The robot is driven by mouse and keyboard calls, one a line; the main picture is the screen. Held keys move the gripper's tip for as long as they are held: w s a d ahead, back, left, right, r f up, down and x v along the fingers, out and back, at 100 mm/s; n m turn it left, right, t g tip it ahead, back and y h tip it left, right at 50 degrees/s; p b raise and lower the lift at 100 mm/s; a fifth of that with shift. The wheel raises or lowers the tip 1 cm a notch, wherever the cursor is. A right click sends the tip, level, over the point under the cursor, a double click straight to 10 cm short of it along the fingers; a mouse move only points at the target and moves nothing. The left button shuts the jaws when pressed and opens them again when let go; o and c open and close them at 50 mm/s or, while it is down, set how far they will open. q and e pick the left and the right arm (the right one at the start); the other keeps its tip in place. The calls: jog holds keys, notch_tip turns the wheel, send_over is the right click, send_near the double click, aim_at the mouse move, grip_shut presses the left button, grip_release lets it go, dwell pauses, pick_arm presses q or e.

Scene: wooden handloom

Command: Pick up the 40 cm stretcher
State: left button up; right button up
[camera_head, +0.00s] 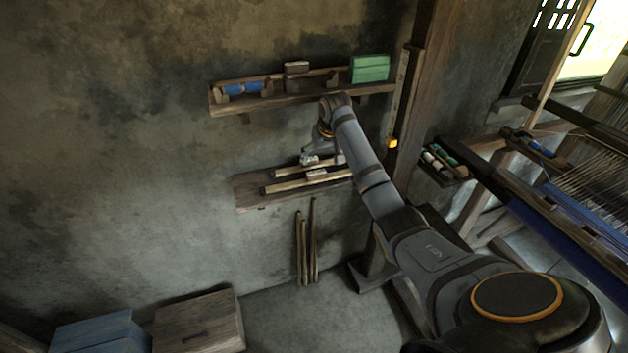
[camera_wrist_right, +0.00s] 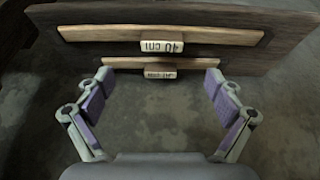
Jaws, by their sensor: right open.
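Two pale wooden stretchers lie along the lower wall shelf. In the right wrist view, the longer stretcher (camera_wrist_right: 215,36) carries a white label reading 40 cm upside down. The shorter stretcher (camera_wrist_right: 125,63) has a greyer label that I cannot read for sure. By its place, the 40 cm stretcher seems to be the nearer one (camera_head: 285,187) in the head view, with the other (camera_head: 288,171) behind it. My right gripper (camera_head: 325,158) hangs over the shelf, open and empty, its purple-padded fingers (camera_wrist_right: 160,92) spread either side of the labels and touching neither stretcher. My left gripper is not in view.
The lower shelf (camera_head: 250,193) is fixed to the wall. Above it is an upper shelf (camera_head: 232,105) with a blue roll and a green box (camera_head: 369,69), close over my right arm. A wooden post (camera_head: 415,110) and the loom (camera_head: 560,205) stand on the right. Thin sticks (camera_head: 305,250) lean below.

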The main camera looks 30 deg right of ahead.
aim_at(316, 172)
jog(key=x, duration=0.4)
jog(key=shift+p, duration=0.35)
jog(key=x, duration=0.4)
jog(key=shift+w+a+f+p, duration=0.1)
jog(key=shift+a+p, duration=0.1)
jog(key=shift+p, duration=0.2)
jog(key=shift+w+f, duration=0.15)
jog(key=shift+f, duration=0.2)
jog(key=shift+r, duration=0.1)
jog(key=c, duration=1.4)
jog(key=shift+o, duration=0.2)
